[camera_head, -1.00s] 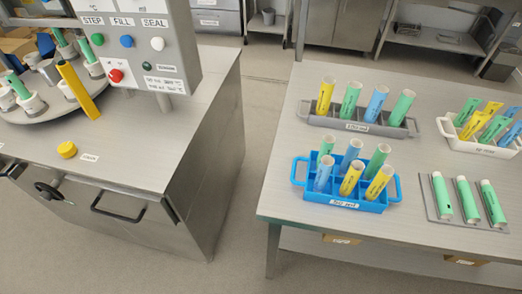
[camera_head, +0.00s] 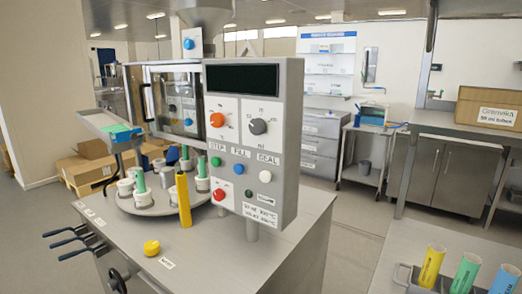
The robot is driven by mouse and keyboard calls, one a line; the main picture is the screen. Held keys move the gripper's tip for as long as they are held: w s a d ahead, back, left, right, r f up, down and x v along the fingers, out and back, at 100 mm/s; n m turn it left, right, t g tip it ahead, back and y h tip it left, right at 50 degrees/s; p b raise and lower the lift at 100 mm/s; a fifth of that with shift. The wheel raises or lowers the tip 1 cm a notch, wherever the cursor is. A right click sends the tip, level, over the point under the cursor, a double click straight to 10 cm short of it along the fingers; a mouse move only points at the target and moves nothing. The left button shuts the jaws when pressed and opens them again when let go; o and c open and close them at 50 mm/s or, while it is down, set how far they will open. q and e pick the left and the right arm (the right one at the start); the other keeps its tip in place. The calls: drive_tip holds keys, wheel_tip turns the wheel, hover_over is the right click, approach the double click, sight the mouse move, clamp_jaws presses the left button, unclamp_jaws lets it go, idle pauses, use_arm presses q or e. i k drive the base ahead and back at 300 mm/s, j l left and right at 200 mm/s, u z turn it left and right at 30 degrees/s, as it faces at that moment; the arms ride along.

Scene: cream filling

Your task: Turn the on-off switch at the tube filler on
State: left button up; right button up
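The tube filler's control box (camera_head: 285,160) stands on the steel machine table, facing me. It has a dark blank display (camera_head: 241,77), an orange knob (camera_head: 217,120) and a grey knob (camera_head: 258,127). Below are the green STEP button (camera_head: 216,162), blue FILL button (camera_head: 239,169) and white SEAL button (camera_head: 265,177). A red knob (camera_head: 220,195) sits on a white plate at the lower left, beside a small dark green round part (camera_head: 249,194). The label of the red knob is too small to read, so I cannot tell which control is the on-off switch. Neither gripper shows.
A round turntable (camera_head: 150,207) with white holders and green tubes stands left of the box. A yellow post (camera_head: 184,200) rises in front of it. A yellow button (camera_head: 151,248) sits on the table top. Levers (camera_head: 68,232) stick out at left. A tube rack (camera_head: 405,277) stands lower right.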

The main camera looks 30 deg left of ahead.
sight(219, 195)
drive_tip(key=u, duration=1.35)
